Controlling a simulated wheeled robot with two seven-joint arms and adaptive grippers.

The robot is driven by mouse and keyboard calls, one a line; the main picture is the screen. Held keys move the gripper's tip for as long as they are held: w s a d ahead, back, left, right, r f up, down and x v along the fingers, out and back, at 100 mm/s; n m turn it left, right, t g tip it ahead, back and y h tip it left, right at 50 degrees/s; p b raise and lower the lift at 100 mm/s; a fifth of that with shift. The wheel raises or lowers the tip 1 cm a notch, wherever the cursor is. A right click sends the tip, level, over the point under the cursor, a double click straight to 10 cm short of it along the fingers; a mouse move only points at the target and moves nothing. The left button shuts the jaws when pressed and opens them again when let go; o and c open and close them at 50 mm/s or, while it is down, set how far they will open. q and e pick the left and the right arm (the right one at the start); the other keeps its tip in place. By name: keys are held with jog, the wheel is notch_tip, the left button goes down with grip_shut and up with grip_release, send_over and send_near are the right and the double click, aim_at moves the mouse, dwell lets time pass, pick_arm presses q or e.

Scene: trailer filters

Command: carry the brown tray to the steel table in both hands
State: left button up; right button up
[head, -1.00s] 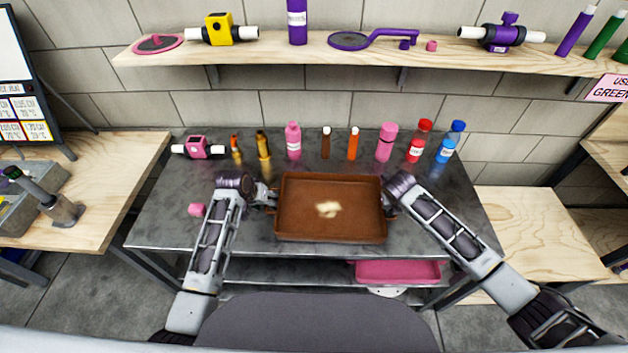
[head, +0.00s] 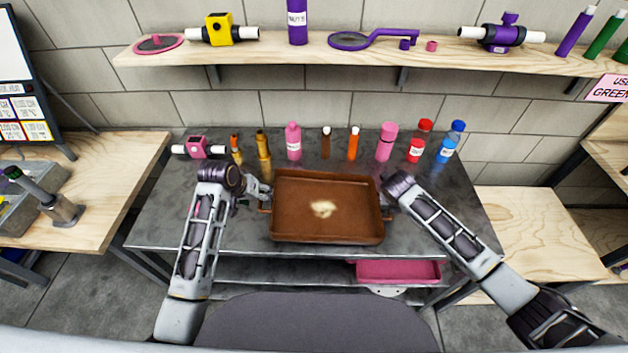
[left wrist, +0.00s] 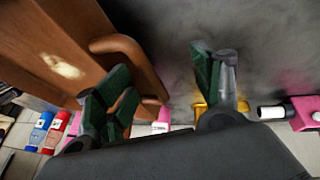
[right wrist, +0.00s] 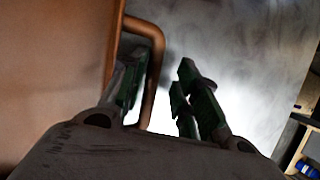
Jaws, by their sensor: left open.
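The brown tray (head: 328,235) is at the middle of the steel table (head: 230,232), apparently resting on its top, with a pale patch on its floor. My left gripper (head: 258,191) is open at the tray's left side. In the left wrist view, its fingers (left wrist: 160,88) are wide apart, with the tray's curved handle (left wrist: 124,47) beside one finger. My right gripper (head: 388,199) is at the tray's right side. In the right wrist view, its fingers (right wrist: 158,88) stand apart with the other handle (right wrist: 157,48) between them, and a gap shows beside it.
Several bottles, including a pink one (head: 386,143) and a blue-capped one (head: 450,142), stand along the table's back. A pink valve piece (head: 198,147) lies at the back left. A pink tray (head: 398,271) is on the lower shelf. The table's front left is clear.

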pick_arm(q)
jog(key=shift+a+r, duration=0.15)
pick_arm(e)
jog(key=shift+d, duration=0.15)
jog(key=shift+r, duration=0.2)
jog(key=v, duration=1.1)
jog(key=shift+s+r, duration=0.2)
jog(key=shift+r, duration=0.05)
jog(key=shift+r, duration=0.1)
dwell(0.4)
pick_arm(q)
jog(key=p+v, duration=0.5)
jog(key=v, duration=0.2)
pick_arm(e)
jog(key=shift+r, duration=2.45)
jog(key=shift+r, duration=0.1)
jog(key=v, duration=0.7)
